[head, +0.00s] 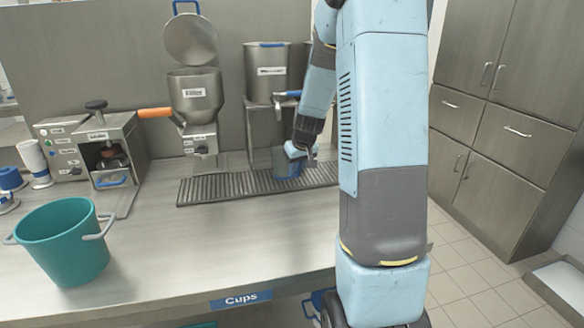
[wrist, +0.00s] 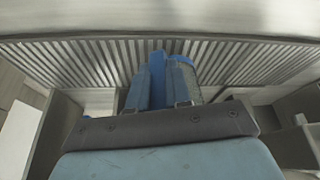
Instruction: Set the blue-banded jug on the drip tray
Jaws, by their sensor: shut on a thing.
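The blue-banded jug (head: 286,167) is at the drip tray, below the tap area of the right-hand dispenser. My gripper (head: 299,151) is shut on it from above and the right, and covers part of it. The jug looks upright. Its base appears at or just above the slats; I cannot tell if it touches. The drip tray (head: 230,188) is a long dark slatted strip on the counter. In the wrist view, the jug (wrist: 187,79) shows only partly beyond the fingers, with the tray slats (wrist: 95,62) around it.
A hopper dispenser (head: 197,95) with a raised lid and orange handle stands behind the tray. A steel pot (head: 271,70) sits on a stand behind the jug. A teal bucket (head: 62,245) is at the front left. The counter before the tray is clear.

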